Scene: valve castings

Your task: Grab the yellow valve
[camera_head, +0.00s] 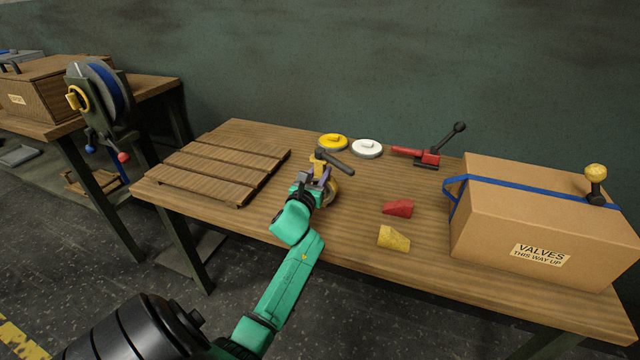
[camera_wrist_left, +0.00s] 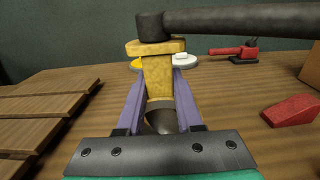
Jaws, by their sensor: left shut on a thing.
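The yellow valve has a yellow body with a dark lever handle on top; its body (camera_wrist_left: 158,75) stands between the two purple fingers in the left wrist view. In the head view the yellow valve (camera_head: 332,188) is partly hidden behind my left gripper (camera_head: 318,183), and its dark handle points to the right. My left gripper also shows in the left wrist view (camera_wrist_left: 160,100), shut on the yellow valve with a finger on each side. The valve is over the middle of the wooden table; I cannot tell whether it touches the top. My right gripper is not in view.
A slatted wooden pallet (camera_head: 222,166) lies left on the table (camera_head: 350,245). Yellow (camera_head: 333,142) and white (camera_head: 367,148) discs and a red valve (camera_head: 428,157) lie behind. Red (camera_head: 398,208) and yellow (camera_head: 393,238) wedges lie right, before a cardboard box (camera_head: 530,215).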

